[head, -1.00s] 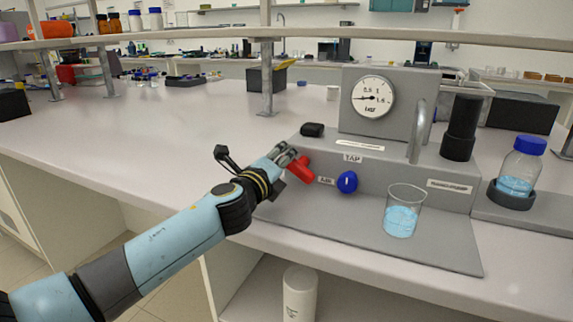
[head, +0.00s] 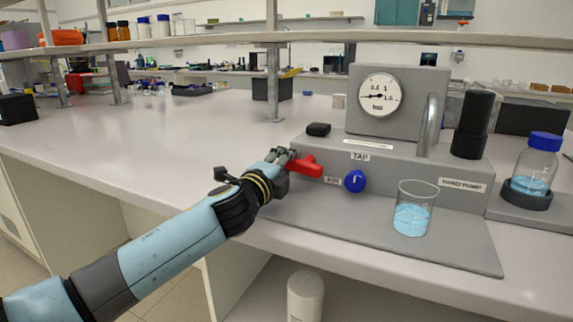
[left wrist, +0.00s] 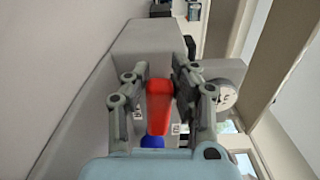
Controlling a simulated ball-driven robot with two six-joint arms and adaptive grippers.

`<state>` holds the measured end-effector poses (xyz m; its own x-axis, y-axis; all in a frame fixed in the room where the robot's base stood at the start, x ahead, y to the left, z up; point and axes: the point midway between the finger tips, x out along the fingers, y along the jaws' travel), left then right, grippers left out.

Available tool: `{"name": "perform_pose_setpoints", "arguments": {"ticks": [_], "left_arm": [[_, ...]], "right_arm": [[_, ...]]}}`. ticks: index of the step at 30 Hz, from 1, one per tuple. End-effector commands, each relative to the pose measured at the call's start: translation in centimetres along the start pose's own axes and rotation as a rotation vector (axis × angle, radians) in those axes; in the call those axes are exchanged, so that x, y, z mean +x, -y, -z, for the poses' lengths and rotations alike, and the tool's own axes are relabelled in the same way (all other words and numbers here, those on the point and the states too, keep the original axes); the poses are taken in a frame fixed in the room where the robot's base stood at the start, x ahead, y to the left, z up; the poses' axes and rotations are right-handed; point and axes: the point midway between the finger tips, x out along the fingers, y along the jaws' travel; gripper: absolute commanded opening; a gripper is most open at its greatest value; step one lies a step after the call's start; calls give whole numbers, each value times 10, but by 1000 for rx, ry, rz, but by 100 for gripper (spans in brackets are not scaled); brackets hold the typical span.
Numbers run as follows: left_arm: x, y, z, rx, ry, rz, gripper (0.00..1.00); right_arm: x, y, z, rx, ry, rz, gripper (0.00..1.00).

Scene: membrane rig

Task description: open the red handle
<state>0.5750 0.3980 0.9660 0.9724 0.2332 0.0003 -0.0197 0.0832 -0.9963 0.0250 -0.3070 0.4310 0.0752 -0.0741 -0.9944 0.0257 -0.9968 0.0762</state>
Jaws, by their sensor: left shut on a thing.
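The red handle (head: 309,167) sits on the front of the grey rig, left of the blue knob (head: 355,181) and below the "TAP" label. In the head view it lies nearly level. My left gripper (head: 284,157) is at its left end and shut on it, hiding that end. In the left wrist view the red handle (left wrist: 159,104) stands between the two fingers of my left gripper (left wrist: 163,65), with the blue knob (left wrist: 152,142) below it. My right gripper is not in view.
A glass beaker of blue liquid (head: 413,218) stands on the rig's base plate, right of the knob. A dial gauge (head: 379,96), a bent metal pipe (head: 428,124) and a black cylinder (head: 473,125) are above. A blue-capped bottle (head: 534,164) stands at right.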

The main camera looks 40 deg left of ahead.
Motion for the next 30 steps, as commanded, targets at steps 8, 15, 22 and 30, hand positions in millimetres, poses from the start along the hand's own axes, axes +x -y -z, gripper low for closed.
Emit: {"name": "perform_pose_setpoints", "arguments": {"ticks": [8,15,22,30], "left_arm": [[-1,-2,0,2,1,-4,0],[0,-1,0,2,1,-2,50],[-1,-1,0,2,0,-1,50],[-40,-2,0,4,-1,-4,50]], "right_arm": [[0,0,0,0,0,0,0],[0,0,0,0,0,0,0],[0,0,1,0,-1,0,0],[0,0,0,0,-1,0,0]]}}
